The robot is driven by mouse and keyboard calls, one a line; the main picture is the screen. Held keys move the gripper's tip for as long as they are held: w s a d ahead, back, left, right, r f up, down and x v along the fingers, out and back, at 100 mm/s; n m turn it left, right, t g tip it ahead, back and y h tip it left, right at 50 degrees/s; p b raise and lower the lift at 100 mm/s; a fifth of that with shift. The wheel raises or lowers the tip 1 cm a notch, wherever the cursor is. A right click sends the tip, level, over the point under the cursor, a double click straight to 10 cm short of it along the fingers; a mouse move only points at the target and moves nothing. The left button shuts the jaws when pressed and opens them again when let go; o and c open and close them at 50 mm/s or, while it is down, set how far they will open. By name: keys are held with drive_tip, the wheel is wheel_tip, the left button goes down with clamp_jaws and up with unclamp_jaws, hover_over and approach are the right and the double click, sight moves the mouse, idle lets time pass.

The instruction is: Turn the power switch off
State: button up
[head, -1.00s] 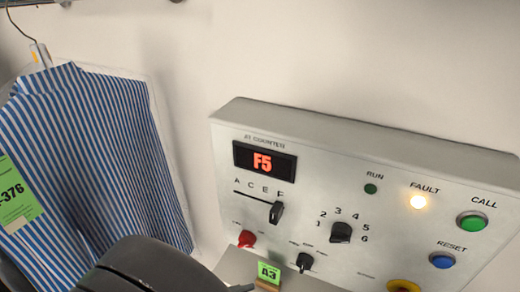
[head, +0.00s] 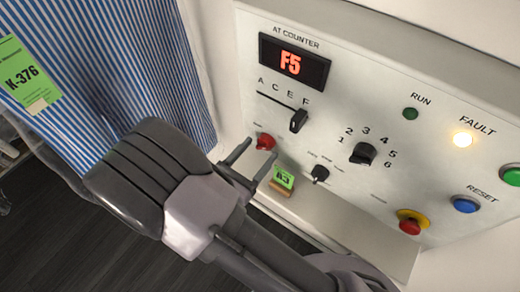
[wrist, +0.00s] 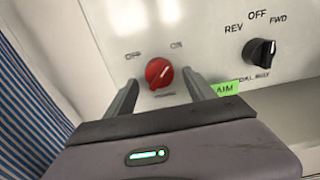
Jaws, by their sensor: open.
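The power switch is a red rotary knob (head: 265,142) low on the left of the control panel (head: 335,110). In the wrist view the red knob (wrist: 159,73) sits below OFF on its left and ON on its right. Its ridge slants up to the right, towards ON. My gripper (head: 258,153) is open in front of the panel's lower left. In the wrist view my gripper's fingers (wrist: 160,80) stand on either side of the knob, with nothing between them but the knob behind. Whether they touch it I cannot tell.
A black REV/OFF/FWD selector (wrist: 260,50) is right of the knob. A green tag (head: 284,177) stands just below the panel's switches. A yellow-collared red button (head: 411,222) is further right. A striped shirt (head: 110,60) hangs on the left. The FAULT lamp (head: 462,139) is lit.

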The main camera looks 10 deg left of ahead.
drive_tip(key=shift+w+d, duration=0.25)
drive_tip(key=shift+w, duration=0.4)
drive_tip(key=c, duration=1.4)
drive_tip(key=shift+o, duration=0.2)
